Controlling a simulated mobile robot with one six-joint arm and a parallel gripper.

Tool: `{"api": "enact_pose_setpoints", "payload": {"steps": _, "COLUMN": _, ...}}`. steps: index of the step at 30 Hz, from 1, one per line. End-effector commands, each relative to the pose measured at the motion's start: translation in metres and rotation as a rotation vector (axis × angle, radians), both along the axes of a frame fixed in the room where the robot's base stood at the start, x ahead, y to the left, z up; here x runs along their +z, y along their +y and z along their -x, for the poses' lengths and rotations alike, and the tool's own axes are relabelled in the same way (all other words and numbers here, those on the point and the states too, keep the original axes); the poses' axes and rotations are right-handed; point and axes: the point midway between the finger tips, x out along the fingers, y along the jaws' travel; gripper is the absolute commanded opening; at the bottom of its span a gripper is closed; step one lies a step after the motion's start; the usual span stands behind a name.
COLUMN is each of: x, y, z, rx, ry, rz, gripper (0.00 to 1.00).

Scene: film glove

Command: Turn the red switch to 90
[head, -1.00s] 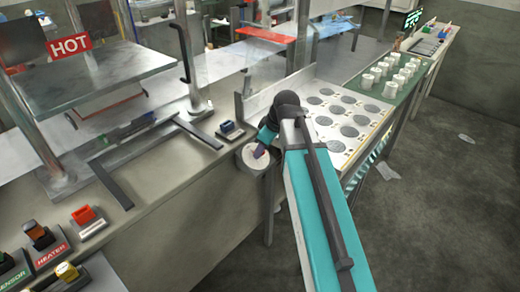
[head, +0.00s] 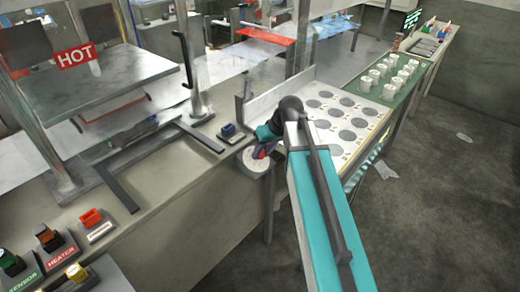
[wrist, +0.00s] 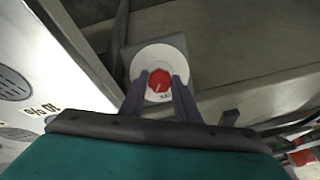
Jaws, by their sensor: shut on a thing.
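The red switch (wrist: 160,80) is a round red knob with a pale pointer line, at the middle of a white dial disc (wrist: 145,62) in the wrist view. The fingers of my gripper (wrist: 162,84) stand on either side of the knob and are shut on it. The numbers on the dial are too small or hidden, so I cannot read the angle. In the head view the white dial (head: 254,167) sits at the bench's right front corner, partly covered by my gripper (head: 264,150). A bit of red shows between the fingers there.
A small blue switch (head: 229,130) stands left of the dial. A white panel with round grey discs (head: 352,135) lies right of it. Several coloured switches, one a red rocker (head: 91,217), are at the lower left. A HOT plate (head: 100,70) stands at the back left.

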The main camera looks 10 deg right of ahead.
Motion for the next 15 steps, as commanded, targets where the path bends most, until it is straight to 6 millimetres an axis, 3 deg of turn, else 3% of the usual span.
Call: {"api": "enact_pose_setpoints", "payload": {"steps": 15, "x": -0.0003, "y": -0.0008, "z": 0.0036, "rx": -0.422, "ry": 0.155, "rz": -0.198, "gripper": 0.07}}
